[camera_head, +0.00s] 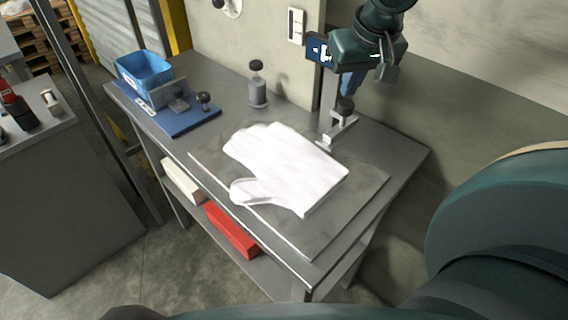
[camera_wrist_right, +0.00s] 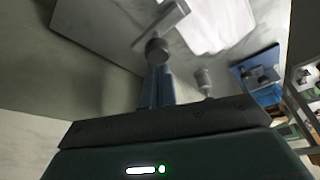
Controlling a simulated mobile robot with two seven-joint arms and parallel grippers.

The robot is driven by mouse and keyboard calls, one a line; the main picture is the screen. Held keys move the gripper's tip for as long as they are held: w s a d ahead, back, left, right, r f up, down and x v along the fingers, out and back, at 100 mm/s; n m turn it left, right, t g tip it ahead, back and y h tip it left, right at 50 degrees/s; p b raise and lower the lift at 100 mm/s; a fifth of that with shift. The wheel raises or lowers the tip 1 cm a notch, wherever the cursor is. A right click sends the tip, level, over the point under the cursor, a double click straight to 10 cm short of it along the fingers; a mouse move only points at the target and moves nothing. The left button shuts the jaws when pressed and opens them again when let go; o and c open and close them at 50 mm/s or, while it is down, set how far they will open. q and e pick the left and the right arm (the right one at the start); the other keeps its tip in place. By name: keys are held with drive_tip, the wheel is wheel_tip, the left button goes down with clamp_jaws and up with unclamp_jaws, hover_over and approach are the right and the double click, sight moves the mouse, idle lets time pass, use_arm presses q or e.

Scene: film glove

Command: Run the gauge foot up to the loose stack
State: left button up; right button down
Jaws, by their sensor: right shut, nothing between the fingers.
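White film gloves (camera_head: 285,165) lie flat as a stack on a grey plate (camera_head: 320,240); they also show in the right wrist view (camera_wrist_right: 218,22). The grey gauge (camera_head: 340,130) stands at the plate's back right, with a dark knob on it. Its foot (camera_head: 326,141) lies close to the gloves' upper right edge; I cannot tell whether they touch. My right gripper (camera_head: 347,94) is shut and empty, pointing down with its blue fingertips at the knob. In the right wrist view the knob (camera_wrist_right: 157,50) is just beyond the fingertips (camera_wrist_right: 158,72). My left gripper is out of view.
A grey post with a dark knob (camera_head: 257,88) stands at the table's back. A blue base (camera_head: 185,122) with a blue bin (camera_head: 143,74) sits at the left end. A red box (camera_head: 232,230) lies on the shelf below. The plate's front part is clear.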

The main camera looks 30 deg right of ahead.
sight(347, 115)
drive_tip(key=shift+f+b, duration=0.35)
drive_tip(key=shift+f, duration=0.1)
use_arm(q)
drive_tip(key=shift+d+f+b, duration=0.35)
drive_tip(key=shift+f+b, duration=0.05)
drive_tip(key=shift+b, duration=0.05)
use_arm(e)
drive_tip(key=shift+f, duration=0.75)
drive_tip(key=shift+f+b, duration=0.35)
drive_tip(key=shift+f, duration=0.15)
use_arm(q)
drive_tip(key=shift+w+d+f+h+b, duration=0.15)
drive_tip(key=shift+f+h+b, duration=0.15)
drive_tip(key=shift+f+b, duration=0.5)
use_arm(e)
drive_tip(key=shift+f, duration=1.35)
use_arm(q)
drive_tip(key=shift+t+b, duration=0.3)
drive_tip(key=shift+b, duration=0.4)
use_arm(e)
drive_tip(key=shift+f, duration=0.75)
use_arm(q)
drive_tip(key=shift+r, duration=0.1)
use_arm(e)
drive_tip(key=shift+r, duration=0.1)
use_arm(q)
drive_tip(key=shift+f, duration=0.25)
